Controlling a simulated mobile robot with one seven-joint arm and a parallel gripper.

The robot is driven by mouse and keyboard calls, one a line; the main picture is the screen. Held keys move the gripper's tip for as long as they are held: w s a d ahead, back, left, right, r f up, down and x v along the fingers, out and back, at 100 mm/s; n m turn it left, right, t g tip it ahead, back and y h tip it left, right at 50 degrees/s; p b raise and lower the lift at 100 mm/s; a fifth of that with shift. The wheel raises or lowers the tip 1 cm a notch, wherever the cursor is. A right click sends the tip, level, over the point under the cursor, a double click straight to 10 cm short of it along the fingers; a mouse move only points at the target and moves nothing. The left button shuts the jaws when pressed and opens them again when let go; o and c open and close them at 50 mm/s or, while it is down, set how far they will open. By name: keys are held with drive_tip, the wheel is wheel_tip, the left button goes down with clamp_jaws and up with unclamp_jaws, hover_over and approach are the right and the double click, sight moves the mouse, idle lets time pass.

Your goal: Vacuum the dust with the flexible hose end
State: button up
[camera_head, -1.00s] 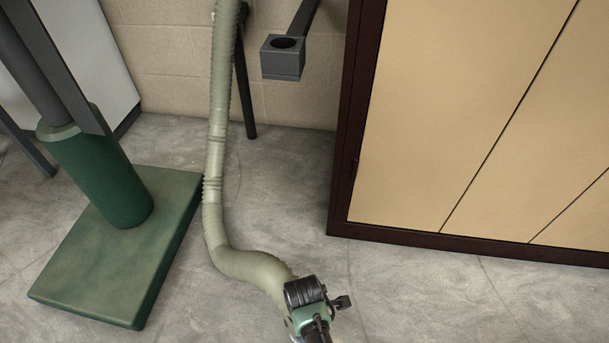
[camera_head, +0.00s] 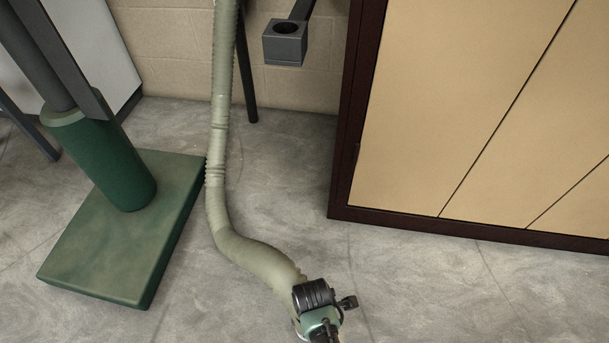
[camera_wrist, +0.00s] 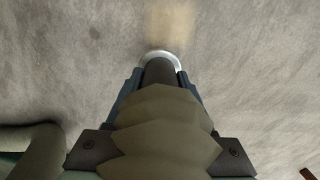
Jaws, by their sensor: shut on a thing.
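The flexible hose (camera_head: 218,150) is a ribbed grey-green tube that hangs down in the head view and bends right along the floor to my gripper. In the wrist view, the hose (camera_wrist: 160,125) runs between my gripper's (camera_wrist: 158,82) blue fingers, which are shut on it. Its dark end has a pale ring (camera_wrist: 160,54) at the tip and points to the top of the picture. In the head view, the fingers and hose tip are hidden.
A green stand base (camera_head: 120,235) with a green post stands on the left. A tan cabinet (camera_head: 440,120) with a dark frame fills the right. A grey holder box with a round hole (camera_head: 285,45) is at the back. The floor (camera_head: 430,290) before the cabinet is clear.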

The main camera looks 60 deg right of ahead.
drive_tip(key=shift+s+d+p, duration=1.15)
drive_tip(key=shift+s, duration=1.7)
drive_tip(key=shift+w+d+b, duration=0.95)
drive_tip(key=shift+w+d, duration=0.25)
drive_tip(key=shift+d, duration=1.6)
wheel_tip(320, 180, up, 6)
drive_tip(key=p, duration=0.7)
drive_tip(key=shift+r, duration=0.2)
drive_tip(key=shift+r, duration=0.1)
